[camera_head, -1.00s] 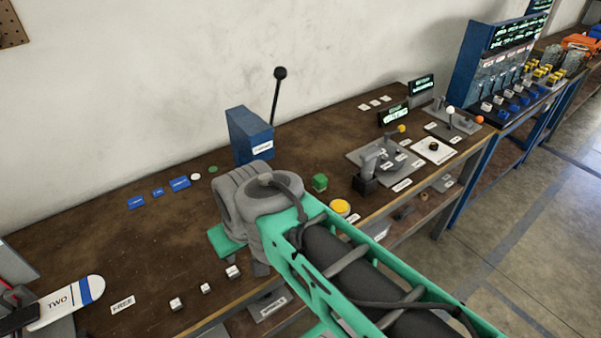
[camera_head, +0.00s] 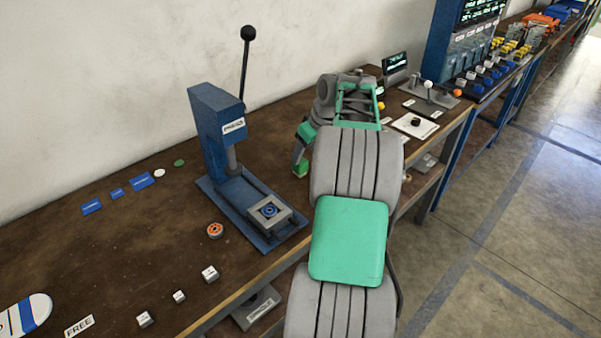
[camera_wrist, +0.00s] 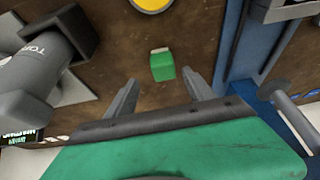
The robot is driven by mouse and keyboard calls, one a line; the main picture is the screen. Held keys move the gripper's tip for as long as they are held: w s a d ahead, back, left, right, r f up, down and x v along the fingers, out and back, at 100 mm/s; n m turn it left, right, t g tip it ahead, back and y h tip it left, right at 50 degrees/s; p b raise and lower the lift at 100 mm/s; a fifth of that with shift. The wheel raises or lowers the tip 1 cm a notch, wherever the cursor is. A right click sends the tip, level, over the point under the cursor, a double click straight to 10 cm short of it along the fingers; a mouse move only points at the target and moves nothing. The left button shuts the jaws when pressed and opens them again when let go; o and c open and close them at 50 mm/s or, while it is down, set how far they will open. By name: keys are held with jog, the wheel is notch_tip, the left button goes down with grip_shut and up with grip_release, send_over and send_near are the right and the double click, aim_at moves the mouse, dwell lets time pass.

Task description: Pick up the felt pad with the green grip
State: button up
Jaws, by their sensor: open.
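The felt pad's green grip (camera_wrist: 162,67) shows in the wrist view as a small green block with a pale end, standing on the brown bench. It lies ahead of my gripper (camera_wrist: 162,95), roughly centred between the two grey fingers. The fingers are apart with nothing between them. In the head view the green grip (camera_head: 301,169) shows beside the lower end of my arm, which hides part of it. My fingers are mostly hidden there. I cannot tell the height gap between the fingertips and the grip.
A blue press (camera_head: 217,130) with a tall lever stands just left of the grip, and its base also shows in the wrist view (camera_wrist: 248,50). A yellow round thing (camera_wrist: 152,4) and a dark grey fixture (camera_wrist: 40,75) lie close by. An orange ring (camera_head: 215,230) sits near the press.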

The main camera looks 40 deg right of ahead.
aim_at(302, 161)
jog(key=x, duration=0.6)
jog(key=shift+s+a+f, duration=0.1)
jog(key=shift+a+f, duration=0.2)
jog(key=shift+f, duration=0.1)
jog(key=shift+r, duration=0.1)
grip_shut()
